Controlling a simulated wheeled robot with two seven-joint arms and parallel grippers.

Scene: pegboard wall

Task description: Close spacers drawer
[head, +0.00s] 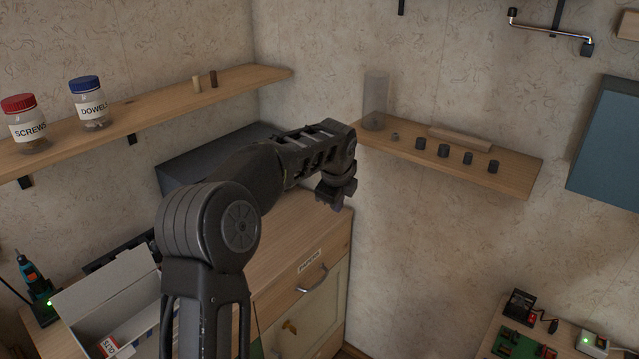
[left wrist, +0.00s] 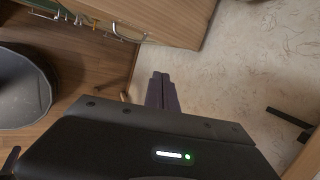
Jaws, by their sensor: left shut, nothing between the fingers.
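The wooden drawer front (head: 333,255) is in the cabinet below my left arm. It has a small white label (head: 309,260), too small to read, and a curved metal handle (head: 312,282). I cannot tell whether it stands out from the cabinet. My left gripper (head: 337,194) is shut and empty, above the cabinet top's right end, pointing down. In the left wrist view the shut fingers (left wrist: 162,90) are in front of the pale wall, with a handle (left wrist: 130,37) on a wooden front beyond them, apart from the fingers. My right gripper is not in view.
A wall shelf (head: 515,174) with several dark cylinders is right of my left gripper. A dark box (head: 205,160) stands behind my arm on the cabinet. A shelf with jars (head: 160,105) is upper left. An open grey box (head: 110,290) is lower left.

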